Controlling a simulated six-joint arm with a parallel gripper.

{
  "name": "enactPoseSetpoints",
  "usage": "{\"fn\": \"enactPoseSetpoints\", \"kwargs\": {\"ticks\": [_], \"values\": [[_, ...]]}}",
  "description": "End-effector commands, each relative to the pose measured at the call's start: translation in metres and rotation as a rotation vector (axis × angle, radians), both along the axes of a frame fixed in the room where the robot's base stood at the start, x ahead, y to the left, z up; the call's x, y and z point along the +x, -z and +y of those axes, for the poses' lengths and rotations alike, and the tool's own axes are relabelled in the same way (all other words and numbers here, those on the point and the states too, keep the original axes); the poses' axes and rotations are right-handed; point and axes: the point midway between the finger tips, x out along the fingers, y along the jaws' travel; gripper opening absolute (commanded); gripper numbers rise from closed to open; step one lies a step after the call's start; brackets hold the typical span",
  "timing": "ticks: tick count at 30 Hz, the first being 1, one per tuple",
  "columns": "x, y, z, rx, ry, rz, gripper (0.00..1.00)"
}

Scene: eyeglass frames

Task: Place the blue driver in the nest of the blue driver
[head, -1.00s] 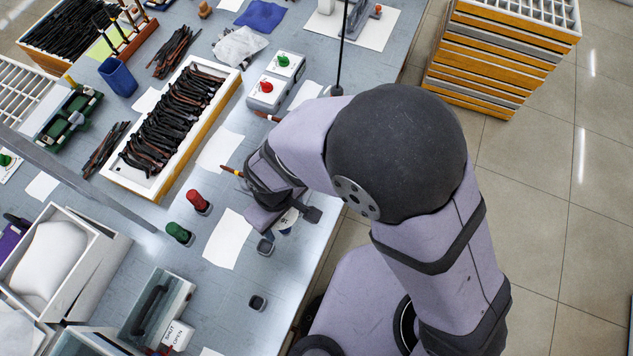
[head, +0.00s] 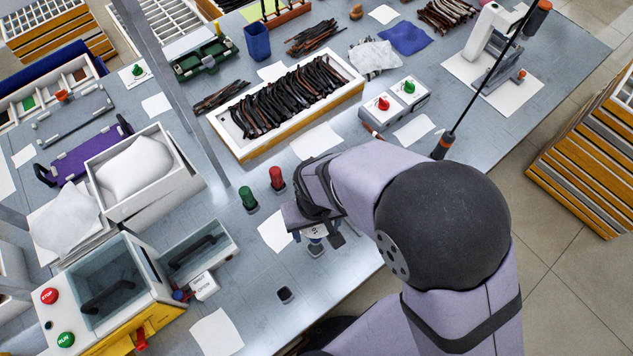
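My gripper (head: 318,226) points down near the front edge of the table, partly hidden by my own wrist. A small blue and white piece, which looks like the blue driver (head: 315,240), shows under it between the fingers. The piece is mostly covered, and its grip is only partly visible. A small dark square nest (head: 316,250) lies right below it; whether the two touch I cannot tell. Another dark square nest (head: 285,295) stands empty, nearer the front. The red driver (head: 277,179) and the green driver (head: 248,197) stand upright to the left of my gripper.
A white tray of dark temples (head: 236,148) lies behind. Two boxes with a red knob (head: 383,103) and a green knob (head: 408,87) stand to the right. A hanging screwdriver (head: 444,145) is close to my arm. A clear-lidded machine (head: 150,335) stands front left.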

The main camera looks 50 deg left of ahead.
Motion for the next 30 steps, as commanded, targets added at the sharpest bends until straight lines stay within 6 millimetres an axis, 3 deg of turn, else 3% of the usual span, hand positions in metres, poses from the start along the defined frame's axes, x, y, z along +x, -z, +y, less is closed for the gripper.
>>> {"fn": "enactPoseSetpoints", "kwargs": {"ticks": [11, 30], "values": [[0.0, 0.006, -0.001, 0.0, -0.001, 0.0, 0.3], [0.0, 0.058, -0.001, 0.001, -0.001, 0.0, 0.3]]}}
